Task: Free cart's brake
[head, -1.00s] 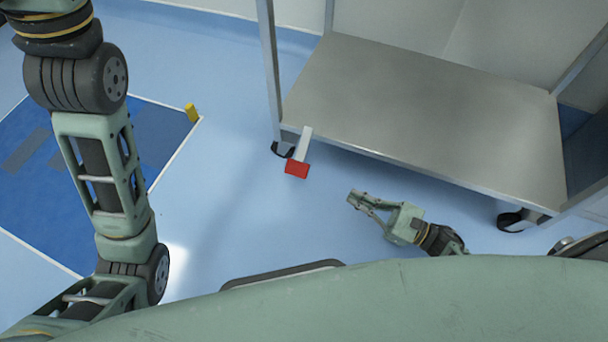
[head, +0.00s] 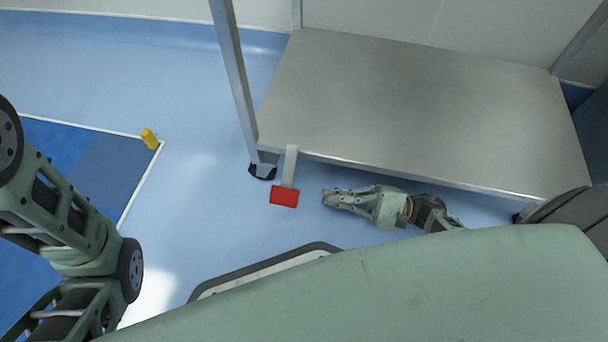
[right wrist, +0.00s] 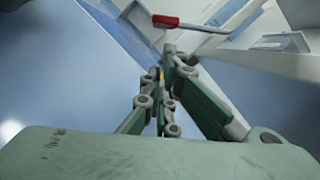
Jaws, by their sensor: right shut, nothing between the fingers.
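The cart (head: 420,110) has a grey metal shelf and stands at the upper right of the head view. Its brake is a lever with a red pedal (head: 284,196) on a light metal arm (head: 290,165), beside the front left caster (head: 262,170). My right gripper (head: 326,198) is shut and empty, low near the floor, just right of the red pedal and apart from it. In the right wrist view the red pedal (right wrist: 165,21) is beyond the shut fingertips (right wrist: 168,50). My left arm shows at the left of the head view, but its gripper is out of view.
A blue mat area (head: 90,165) with a white border lies on the left floor. A yellow block (head: 149,138) sits at its corner. The light blue floor (head: 190,200) left of the pedal is clear. A cart leg (head: 235,80) rises above the caster.

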